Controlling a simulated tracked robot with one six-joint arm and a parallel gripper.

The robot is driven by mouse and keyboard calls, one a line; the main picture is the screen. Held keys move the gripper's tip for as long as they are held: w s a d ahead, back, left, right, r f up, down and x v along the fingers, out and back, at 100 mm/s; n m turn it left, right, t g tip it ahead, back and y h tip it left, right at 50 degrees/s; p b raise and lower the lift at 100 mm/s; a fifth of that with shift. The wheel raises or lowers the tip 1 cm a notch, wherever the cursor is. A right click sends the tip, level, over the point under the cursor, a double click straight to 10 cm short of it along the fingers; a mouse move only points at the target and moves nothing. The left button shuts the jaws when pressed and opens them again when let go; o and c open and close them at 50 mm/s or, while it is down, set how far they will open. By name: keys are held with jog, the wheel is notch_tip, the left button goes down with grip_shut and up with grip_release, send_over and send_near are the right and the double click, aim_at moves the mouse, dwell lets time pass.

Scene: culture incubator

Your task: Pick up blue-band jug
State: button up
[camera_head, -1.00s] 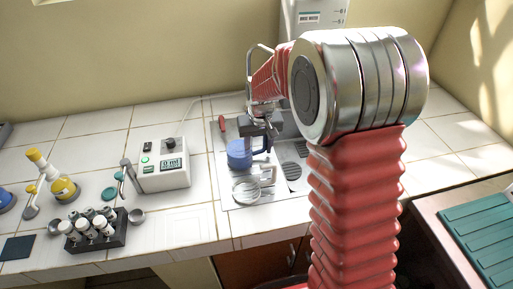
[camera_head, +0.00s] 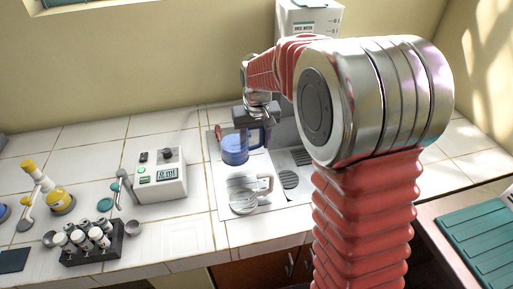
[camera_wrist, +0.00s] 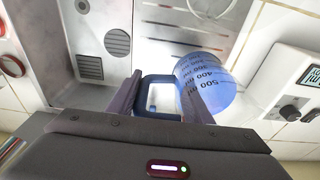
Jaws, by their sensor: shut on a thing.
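The blue-band jug (camera_head: 235,149), a clear jug with blue content or tint and a blue handle, hangs a little above the grey tray panel (camera_head: 228,212) at the back of the counter. My gripper (camera_head: 256,120) is shut on its handle from above. In the wrist view the fingers of my gripper (camera_wrist: 160,100) lie on both sides of the blue handle loop. The graduated wall of the jug (camera_wrist: 207,82) shows beside the right finger. The jug looks about upright; its underside is hidden.
A second clear jug with a pale handle (camera_head: 243,196) stands just in front on the panel, near a round grille (camera_head: 290,180). A white meter box (camera_head: 160,172) is to the left. A tube rack (camera_head: 92,245) sits front left. A dispenser (camera_head: 310,20) stands behind.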

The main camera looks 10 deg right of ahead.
jog(key=shift+r, duration=1.65)
jog(key=shift+d, duration=0.15)
